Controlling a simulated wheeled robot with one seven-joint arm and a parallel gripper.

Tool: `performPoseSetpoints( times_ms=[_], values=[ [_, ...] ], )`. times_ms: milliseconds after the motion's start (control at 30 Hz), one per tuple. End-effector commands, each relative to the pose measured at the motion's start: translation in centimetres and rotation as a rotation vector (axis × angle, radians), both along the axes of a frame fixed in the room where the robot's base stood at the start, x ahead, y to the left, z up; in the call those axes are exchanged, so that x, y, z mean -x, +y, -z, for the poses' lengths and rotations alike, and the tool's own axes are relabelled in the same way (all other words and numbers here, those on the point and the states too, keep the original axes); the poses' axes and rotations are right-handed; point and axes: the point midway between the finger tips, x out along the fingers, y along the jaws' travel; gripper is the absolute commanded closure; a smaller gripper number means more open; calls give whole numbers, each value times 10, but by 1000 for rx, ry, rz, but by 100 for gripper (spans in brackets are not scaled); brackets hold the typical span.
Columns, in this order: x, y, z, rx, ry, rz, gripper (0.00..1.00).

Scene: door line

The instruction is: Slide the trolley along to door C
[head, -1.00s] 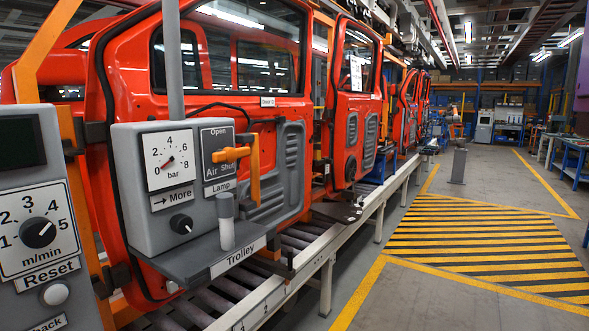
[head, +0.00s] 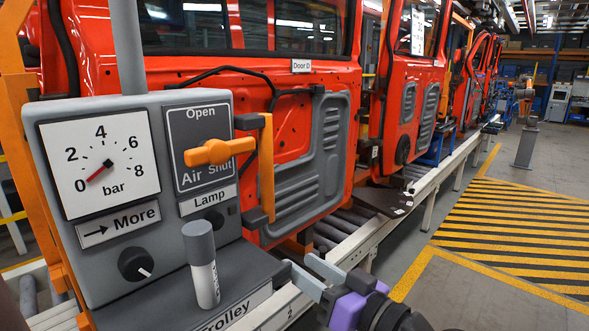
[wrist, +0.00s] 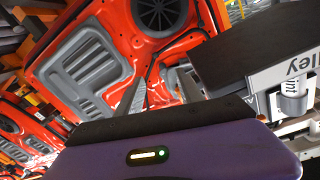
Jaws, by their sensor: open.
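The trolley (head: 150,290) carries a grey control box with a gauge, an orange air lever (head: 220,151), a knob and a shelf labelled "Trolley". A grey upright grip (head: 202,265) stands on the shelf. The trolley is beside a red door (head: 300,110) with the tag "Door D" (head: 302,66). No tag for door C is readable. My gripper (head: 312,274) is open and empty, right of the grip and close to the shelf's right end, apart from the grip. In the wrist view its fingers (wrist: 158,98) are spread, with the trolley shelf (wrist: 260,45) to their right.
A white rail with rollers (head: 345,240) runs beneath the doors into the distance. More red doors (head: 415,90) hang further along. The floor there is mostly clear.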

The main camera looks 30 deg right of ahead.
Motion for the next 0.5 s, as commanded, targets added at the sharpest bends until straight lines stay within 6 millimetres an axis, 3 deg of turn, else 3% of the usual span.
performPoseSetpoints(
  times_ms=[367, 500],
  values=[
    [-13, -1, -51, 60, -43, -81, 56],
    [-17, -2, -81, 105, -66, -128, 56]
  ],
)
